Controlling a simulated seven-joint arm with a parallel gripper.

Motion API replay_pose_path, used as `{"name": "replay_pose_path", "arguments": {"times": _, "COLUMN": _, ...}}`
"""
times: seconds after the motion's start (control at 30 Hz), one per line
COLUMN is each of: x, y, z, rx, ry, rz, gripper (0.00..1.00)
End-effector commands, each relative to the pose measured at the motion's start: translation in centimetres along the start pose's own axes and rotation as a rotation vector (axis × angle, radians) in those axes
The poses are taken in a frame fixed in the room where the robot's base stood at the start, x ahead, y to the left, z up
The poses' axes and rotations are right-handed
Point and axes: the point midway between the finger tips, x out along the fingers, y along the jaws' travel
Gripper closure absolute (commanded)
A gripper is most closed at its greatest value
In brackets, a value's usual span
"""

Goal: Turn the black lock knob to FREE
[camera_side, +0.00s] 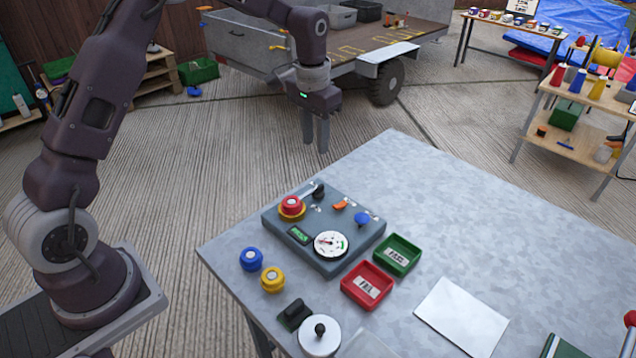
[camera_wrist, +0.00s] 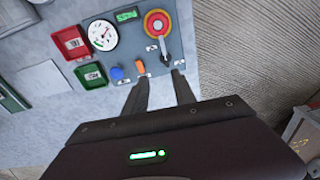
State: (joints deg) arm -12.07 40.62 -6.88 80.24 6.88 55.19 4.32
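A grey-blue control box (camera_side: 345,262) sits on the table. A black knob (camera_side: 319,190) stands at its far edge, at the end of a grey lever beside the red button (camera_side: 291,204). In the wrist view the black knob (camera_wrist: 166,58) is just beyond my fingertips, below the red button (camera_wrist: 157,22). Small labels near it are too small to read, so I cannot tell its setting. My gripper (camera_side: 316,146) is above and beyond the box's far edge, pointing down, empty. The wrist view shows its fingers (camera_wrist: 160,76) apart, with a gap between them.
The box also bears a blue knob (camera_side: 362,219), an orange switch (camera_side: 340,205), a dial (camera_side: 331,244) and a green display (camera_side: 299,235). Red (camera_side: 367,286) and green (camera_side: 398,255) trays stand beside it. Blue and yellow knobs lie in front.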

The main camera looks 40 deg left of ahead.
Motion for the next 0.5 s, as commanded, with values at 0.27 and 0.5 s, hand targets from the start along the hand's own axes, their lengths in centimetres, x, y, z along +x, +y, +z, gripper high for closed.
{"name": "replay_pose_path", "arguments": {"times": 0.27, "x": 9.3, "y": -1.7, "z": -2.1, "rx": -0.018, "ry": -0.073, "rz": 0.031, "gripper": 0.68}}
{"name": "replay_pose_path", "arguments": {"times": 0.5, "x": 13.7, "y": -1.5, "z": -1.7, "rx": -0.017, "ry": -0.076, "rz": 0.031, "gripper": 0.68}}
